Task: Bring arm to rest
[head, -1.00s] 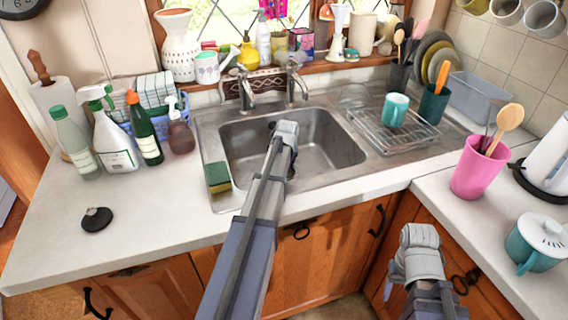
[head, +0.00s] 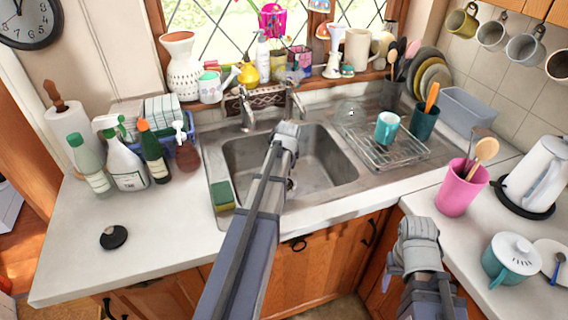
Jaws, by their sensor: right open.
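My right arm comes in at the bottom right, and its gripper end (head: 415,243) is over the front of the cabinets, beside the corner of the counter. No held thing shows there, and its fingertips are hard to make out. My left arm reaches up from the bottom middle, and its grey end (head: 287,134) appears over the sink (head: 325,160). Its fingers cannot be made out.
A pink utensil cup (head: 458,190), a teal lidded pot (head: 505,262) and a kettle (head: 540,175) stand on the right counter. Bottles (head: 125,160) line the left counter, with a black disc (head: 113,237) in front. A drying rack (head: 385,150) holds a teal mug (head: 387,128).

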